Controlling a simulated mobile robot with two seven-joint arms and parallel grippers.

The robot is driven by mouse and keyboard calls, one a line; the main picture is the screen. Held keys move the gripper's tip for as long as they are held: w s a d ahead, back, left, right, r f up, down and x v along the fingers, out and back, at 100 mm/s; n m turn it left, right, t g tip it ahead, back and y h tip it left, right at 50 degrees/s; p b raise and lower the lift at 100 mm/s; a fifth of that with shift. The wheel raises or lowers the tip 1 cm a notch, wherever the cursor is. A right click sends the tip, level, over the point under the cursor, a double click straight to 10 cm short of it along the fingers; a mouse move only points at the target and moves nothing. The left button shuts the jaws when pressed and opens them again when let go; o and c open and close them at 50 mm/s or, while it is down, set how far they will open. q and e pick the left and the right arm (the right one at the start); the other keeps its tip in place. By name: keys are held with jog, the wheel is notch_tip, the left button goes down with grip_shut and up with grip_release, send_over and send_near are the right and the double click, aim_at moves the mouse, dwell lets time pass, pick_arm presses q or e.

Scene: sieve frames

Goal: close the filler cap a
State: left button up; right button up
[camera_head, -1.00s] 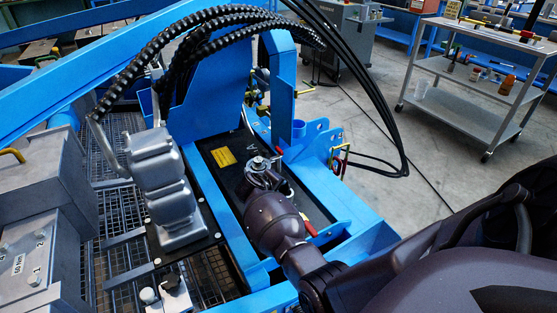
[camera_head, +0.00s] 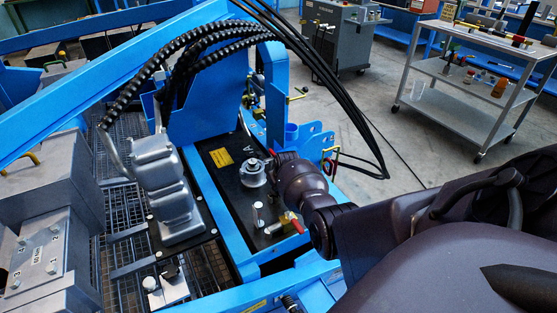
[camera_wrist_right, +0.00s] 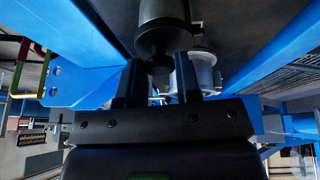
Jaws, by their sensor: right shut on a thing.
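The filler (camera_head: 254,174) is a silver round fitting on a black panel (camera_head: 228,185), beside a white letter A. My right gripper (camera_head: 276,164) comes in from the right and reaches the right side of this fitting; my wrist hides part of it. In the right wrist view, my right gripper (camera_wrist_right: 160,85) is shut on the narrow end of a dark round piece (camera_wrist_right: 163,32), which seems to be the filler cap. A silver cylinder (camera_wrist_right: 203,72) stands just behind the right finger. I cannot tell whether cap and filler touch. My left gripper is not in view.
A yellow label (camera_head: 221,157), a small silver post (camera_head: 258,212) and a red-handled valve (camera_head: 292,222) are on or by the panel. A grey metal block (camera_head: 165,190) stands left, black hoses (camera_head: 200,45) arch above, and the blue frame (camera_head: 215,210) borders the panel.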

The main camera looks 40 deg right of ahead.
jog(key=shift+s+d+f+y, duration=0.1)
jog(key=shift+d+f+y, duration=0.1)
jog(key=shift+y, duration=0.2)
jog(key=o, duration=0.9)
jog(key=shift+f, duration=0.1)
